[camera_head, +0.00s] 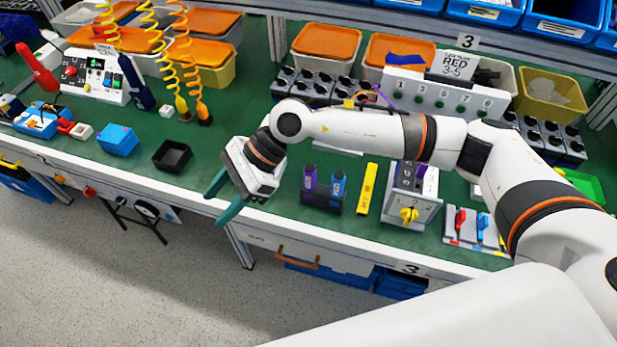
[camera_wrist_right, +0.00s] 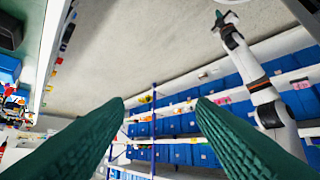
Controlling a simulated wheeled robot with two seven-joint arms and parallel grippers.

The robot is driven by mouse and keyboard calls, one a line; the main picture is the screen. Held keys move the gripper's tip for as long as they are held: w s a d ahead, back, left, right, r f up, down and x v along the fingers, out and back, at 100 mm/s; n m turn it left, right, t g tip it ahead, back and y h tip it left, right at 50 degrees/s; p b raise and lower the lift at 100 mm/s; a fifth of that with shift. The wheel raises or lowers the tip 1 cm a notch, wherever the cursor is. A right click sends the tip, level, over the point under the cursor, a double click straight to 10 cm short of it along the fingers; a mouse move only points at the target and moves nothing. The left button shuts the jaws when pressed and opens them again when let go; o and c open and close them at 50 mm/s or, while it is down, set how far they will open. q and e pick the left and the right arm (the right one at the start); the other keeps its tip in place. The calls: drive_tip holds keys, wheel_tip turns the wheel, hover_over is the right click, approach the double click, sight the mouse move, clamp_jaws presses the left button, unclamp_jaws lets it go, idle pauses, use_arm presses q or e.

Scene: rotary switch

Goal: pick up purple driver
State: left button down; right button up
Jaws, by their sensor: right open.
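The purple driver (camera_head: 309,180) stands upright in a dark holder (camera_head: 321,203) near the front edge of the green bench, beside a blue driver (camera_head: 338,185). My right gripper (camera_head: 215,208) is open and empty, over the bench's front edge. It is to the left of the holder and clearly apart from it, with its fingers pointing left and down. In the right wrist view its two green fingers (camera_wrist_right: 159,102) are spread with nothing between them, and no driver shows there. A white arm with a small green gripper (camera_wrist_right: 221,18), probably my left, shows there; its jaws are too small to judge.
Right of the holder are a yellow bar (camera_head: 367,188) and a switch box with a yellow knob (camera_head: 408,215). Left of my gripper is a black open box (camera_head: 172,156). A numbered white panel (camera_head: 440,95) and bins stand behind. My right forearm crosses above the bench.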

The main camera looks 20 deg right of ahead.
drive_tip(key=w+d+f+n+t+h, duration=0.25)
drive_tip(key=w+d+h, duration=0.35)
drive_tip(key=d, duration=0.5)
drive_tip(key=h, duration=0.4)
hover_over(308, 169)
drive_tip(key=shift+d+r, duration=0.1)
drive_tip(key=shift+r, duration=0.05)
wheel_tip(308, 169, down, 5)
drive_tip(key=shift+f+p, duration=0.2)
drive_tip(key=shift+p, duration=0.85)
drive_tip(key=shift+f, duration=0.55)
drive_tip(key=shift+f+p, duration=0.35)
drive_tip(key=shift+p, duration=0.15)
wheel_tip(308, 169, down, 4)
drive_tip(key=shift+w+r+p, duration=0.1)
drive_tip(key=shift+r+p, duration=0.05)
drive_tip(key=shift+p, duration=0.55)
drive_tip(key=shift+f, duration=0.4)
drive_tip(key=shift+c, duration=0.4)
